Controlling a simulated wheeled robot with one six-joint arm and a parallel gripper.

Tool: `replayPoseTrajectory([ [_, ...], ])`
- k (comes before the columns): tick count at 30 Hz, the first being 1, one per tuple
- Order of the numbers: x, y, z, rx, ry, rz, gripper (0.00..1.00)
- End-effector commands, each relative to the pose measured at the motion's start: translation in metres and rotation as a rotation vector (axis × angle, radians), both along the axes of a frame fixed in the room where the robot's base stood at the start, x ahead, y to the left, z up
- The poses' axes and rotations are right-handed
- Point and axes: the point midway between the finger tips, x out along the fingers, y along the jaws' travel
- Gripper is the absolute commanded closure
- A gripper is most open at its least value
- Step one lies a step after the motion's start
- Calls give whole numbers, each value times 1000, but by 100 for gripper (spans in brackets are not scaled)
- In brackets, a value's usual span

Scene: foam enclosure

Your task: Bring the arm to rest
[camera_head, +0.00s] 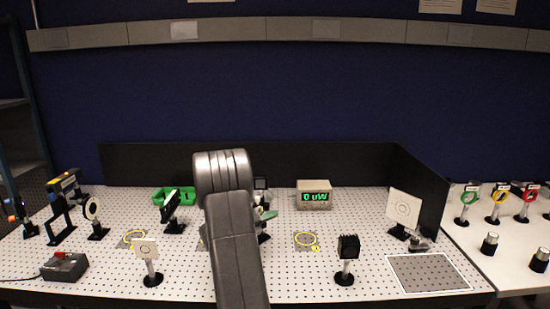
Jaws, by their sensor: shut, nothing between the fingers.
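My arm (233,235) rises from the bottom edge in the middle of the head view, with its bulky grey joint at the top, in front of the optical table (380,225). My gripper is not seen; the arm's near links may hide it. A dark post with a small greenish part (265,215) shows just right of the arm, partly covered by it. I cannot tell what it is.
A power meter (314,195) reads 0 uW. A black mount (347,252) and a white card (145,249) stand near the front. A green bin (174,196) is behind left. A large white screen (403,208) stands right. Black panels enclose the back.

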Motion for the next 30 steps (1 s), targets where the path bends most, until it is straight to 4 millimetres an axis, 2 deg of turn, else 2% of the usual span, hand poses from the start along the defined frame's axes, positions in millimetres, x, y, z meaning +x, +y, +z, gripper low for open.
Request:
replayPoseTrajectory([
  [1, -3, -2, -9, 19, -20, 2, 100],
  [10, -10, -9, -24, 162, -164, 0, 100],
  [30, -11, -10, -25, 209, -211, 1, 100],
])
